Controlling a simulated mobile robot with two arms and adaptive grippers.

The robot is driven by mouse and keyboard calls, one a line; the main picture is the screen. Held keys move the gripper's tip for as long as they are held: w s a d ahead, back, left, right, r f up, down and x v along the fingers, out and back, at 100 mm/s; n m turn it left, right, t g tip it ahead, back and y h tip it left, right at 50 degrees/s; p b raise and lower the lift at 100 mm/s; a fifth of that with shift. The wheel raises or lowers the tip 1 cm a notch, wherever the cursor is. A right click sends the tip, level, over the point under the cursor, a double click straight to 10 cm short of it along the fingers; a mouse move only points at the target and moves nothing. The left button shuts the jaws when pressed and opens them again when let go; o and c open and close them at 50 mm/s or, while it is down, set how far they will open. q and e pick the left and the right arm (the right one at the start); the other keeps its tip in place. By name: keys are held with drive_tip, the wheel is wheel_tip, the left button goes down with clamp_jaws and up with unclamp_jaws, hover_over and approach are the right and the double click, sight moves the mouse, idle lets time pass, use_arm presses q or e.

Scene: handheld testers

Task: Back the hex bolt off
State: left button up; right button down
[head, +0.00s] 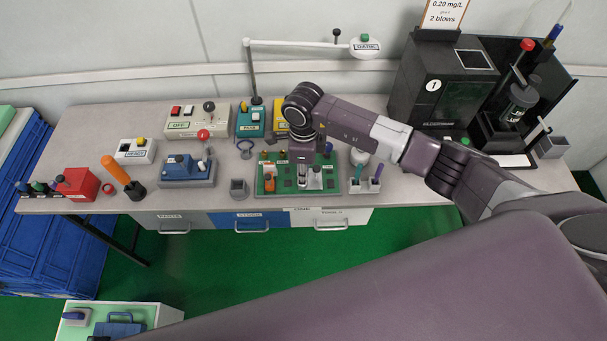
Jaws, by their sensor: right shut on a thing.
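My right gripper (309,181) points down over the green board (262,189) on the bench. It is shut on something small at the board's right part. The fingers hide most of it, and I cannot make out whether it is the hex bolt. An orange part (269,182) and several dark square pieces sit on the same board. I cannot pick out a hex bolt anywhere else. My left gripper is not in view.
Left of the board stand a small grey cup (238,189), a blue device (187,170) and an orange-handled tool (121,173) in a holder. Right of it are upright handled tools (375,182) and a large black machine (439,90).

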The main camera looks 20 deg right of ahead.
drive_tip(key=shift+w+d+n+b, duration=0.1)
drive_tip(key=shift+n+b, duration=1.25)
drive_tip(key=shift+n, duration=0.45)
drive_tip(key=shift+n+b, duration=1.5)
drive_tip(key=shift+n, duration=0.2)
drive_tip(key=shift+n+b, duration=1.2)
drive_tip(key=shift+n, duration=0.2)
drive_tip(key=shift+n+b, duration=0.6)
drive_tip(key=shift+b, duration=0.05)
drive_tip(key=shift+n+b, duration=2.05)
drive_tip(key=shift+n, duration=0.25)
